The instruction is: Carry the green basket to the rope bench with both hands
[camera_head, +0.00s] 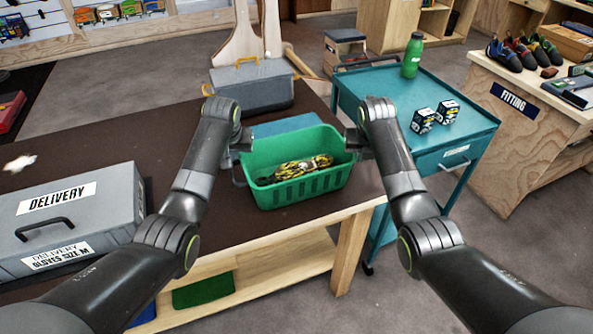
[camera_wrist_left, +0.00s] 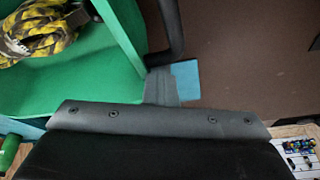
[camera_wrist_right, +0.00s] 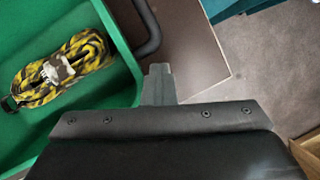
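The green basket (camera_head: 303,187) is near the front right corner of the brown-topped table (camera_head: 130,137), and appears to rest on it. A yellow and black rope coil (camera_head: 301,168) lies inside; the right wrist view shows it too (camera_wrist_right: 62,70). The basket has a dark handle at each end, seen in the left wrist view (camera_wrist_left: 172,30) and right wrist view (camera_wrist_right: 150,28). My left gripper (camera_head: 240,143) is at its left end, my right gripper (camera_head: 354,143) at its right end. Each fingertip is close to a handle; grip and opening are unclear. No label identifies the rope bench.
A grey delivery case (camera_head: 75,215) lies at left. A grey crate (camera_head: 252,86) stands behind the basket. A teal cart (camera_head: 385,88) with a green bottle (camera_head: 412,55) and two small boxes is at right. The fitting bench (camera_head: 500,125) stands further right. Grey floor is open at front right.

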